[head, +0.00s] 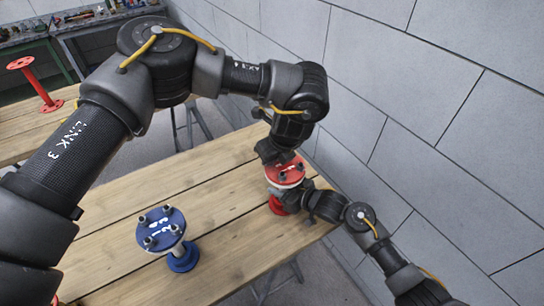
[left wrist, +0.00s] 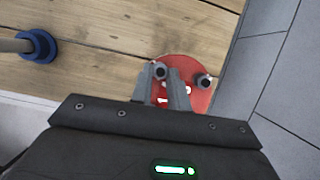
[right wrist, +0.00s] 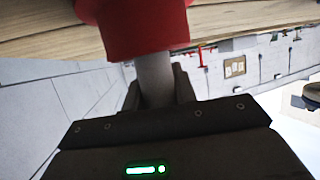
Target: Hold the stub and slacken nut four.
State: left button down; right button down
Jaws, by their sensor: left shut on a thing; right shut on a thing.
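A red stub stands upright on the wooden table, its round red top flange (head: 286,172) carrying nuts. My left gripper (head: 274,154) reaches down onto this flange from above. In the left wrist view its fingers (left wrist: 162,88) are closed around one dark nut (left wrist: 160,72); a second nut (left wrist: 204,80) stands free to its right. My right gripper (head: 292,198) comes in from the right, below the flange. In the right wrist view it is shut on the stub's grey pipe (right wrist: 154,78), beside a red end piece (right wrist: 140,25).
A blue stub (head: 162,230) with several nuts stands on the table (head: 110,255) to the left, with bare planks between. A grey block wall (head: 430,130) rises close on the right.

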dwell(0.5)
pick_arm(q)
jog(key=c, duration=1.3)
grip_release()
jog(key=shift+c, duration=0.2)
jog(key=v, duration=1.2)
pick_arm(e)
jog(key=c, duration=1)
grip_release()
jog(key=shift+c, duration=0.2)
